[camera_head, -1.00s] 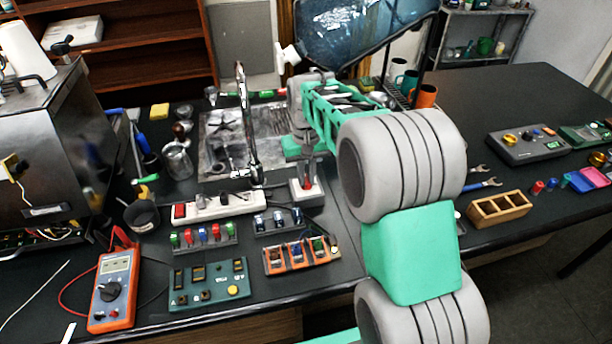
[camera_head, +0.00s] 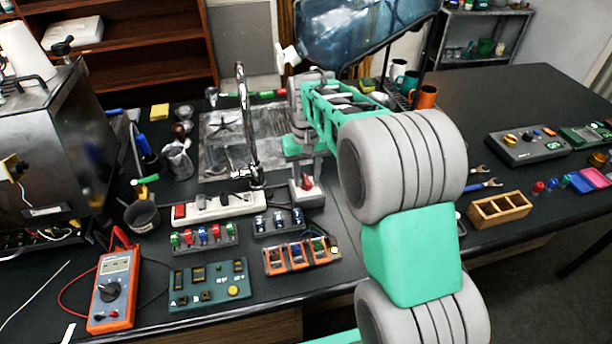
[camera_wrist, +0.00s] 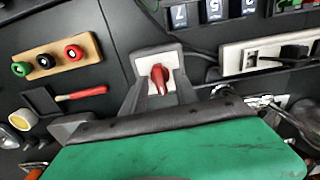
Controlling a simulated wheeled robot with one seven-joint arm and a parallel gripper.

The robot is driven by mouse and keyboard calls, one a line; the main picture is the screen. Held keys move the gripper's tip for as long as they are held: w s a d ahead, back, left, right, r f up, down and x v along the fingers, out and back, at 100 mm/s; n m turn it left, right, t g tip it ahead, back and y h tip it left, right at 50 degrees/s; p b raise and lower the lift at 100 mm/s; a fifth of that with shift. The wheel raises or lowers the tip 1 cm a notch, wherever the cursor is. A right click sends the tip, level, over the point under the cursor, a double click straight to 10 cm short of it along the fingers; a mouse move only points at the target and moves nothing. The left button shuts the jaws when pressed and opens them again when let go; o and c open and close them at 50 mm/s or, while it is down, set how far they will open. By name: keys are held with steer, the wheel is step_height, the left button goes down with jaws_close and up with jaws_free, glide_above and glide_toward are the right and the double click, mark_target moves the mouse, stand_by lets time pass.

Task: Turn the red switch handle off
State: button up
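The red switch handle (camera_wrist: 160,79) stands on a pale switch plate (camera_wrist: 140,65) in the wrist view. In the head view the handle (camera_head: 307,184) shows on its box (camera_head: 306,197) behind the front row of modules. My gripper (camera_wrist: 160,90) points down at it, with one grey finger on each side of the handle in the picture. The fingers are apart, and I see gaps between them and the handle. I cannot tell how far down the fingertips reach. In the head view my gripper (camera_head: 305,170) is right above the switch box.
A power strip (camera_head: 212,209) lies left of the switch, with a tall chrome faucet (camera_head: 246,130) behind it. Blue-dial (camera_head: 279,221) and orange modules (camera_head: 300,257) stand in front.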

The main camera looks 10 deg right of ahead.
mark_target(306, 179)
step_height(306, 179, up, 8)
steer(key=shift+f+b, duration=0.2)
steer(key=shift+b, duration=0.35)
steer(key=shift+s+r, duration=0.2)
steer(key=shift+s, duration=0.1)
steer(key=s+f+t, duration=0.1)
steer(key=s+t, duration=0.1)
steer(key=s, duration=0.7)
steer(key=s+f+t, duration=0.1)
steer(key=s+f, duration=0.1)
steer(key=s, duration=0.8)
steer(key=shift+s+f+t, duration=0.2)
steer(key=shift+f+t, duration=0.1)
steer(key=shift+t, duration=0.1)
